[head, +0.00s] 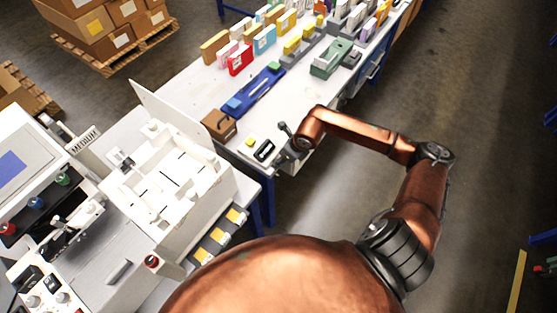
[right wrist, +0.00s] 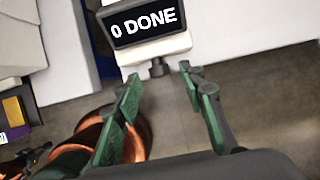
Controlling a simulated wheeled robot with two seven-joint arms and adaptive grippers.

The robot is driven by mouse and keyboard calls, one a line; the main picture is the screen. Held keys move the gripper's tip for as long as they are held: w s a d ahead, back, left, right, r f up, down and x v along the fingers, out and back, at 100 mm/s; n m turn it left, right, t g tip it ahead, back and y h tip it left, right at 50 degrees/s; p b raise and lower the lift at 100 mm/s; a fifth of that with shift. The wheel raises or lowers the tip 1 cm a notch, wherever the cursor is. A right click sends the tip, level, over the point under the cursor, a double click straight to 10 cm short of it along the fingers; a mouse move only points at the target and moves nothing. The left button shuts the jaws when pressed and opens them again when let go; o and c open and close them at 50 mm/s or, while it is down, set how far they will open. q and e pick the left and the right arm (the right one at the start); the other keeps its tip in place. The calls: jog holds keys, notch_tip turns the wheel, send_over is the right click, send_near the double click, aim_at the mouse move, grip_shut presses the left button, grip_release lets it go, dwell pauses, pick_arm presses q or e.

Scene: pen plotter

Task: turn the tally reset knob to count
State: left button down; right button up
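The tally counter (right wrist: 150,25) shows a dark display reading "0 DONE" at the top of the right wrist view. A small dark knob (right wrist: 159,68) projects from its near side below the display. My right gripper (right wrist: 160,76) is open, its green-padded fingers on either side of the knob's line with a gap to each. Whether the fingertips reach around the knob or stop short I cannot tell. In the head view the counter (head: 264,150) sits at the table's near end, with my right gripper (head: 287,147) at its right. My left gripper does not show.
The white table (head: 200,90) carries a brown box (head: 219,125), a blue tool (head: 252,91) and several coloured boxes behind. A white plotter machine (head: 165,175) stands at the left. The floor right of the table is free.

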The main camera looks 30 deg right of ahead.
jog(key=shift+x, duration=1.05)
jog(key=c, duration=0.6)
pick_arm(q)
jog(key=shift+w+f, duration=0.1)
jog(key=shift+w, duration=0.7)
pick_arm(e)
grip_shut()
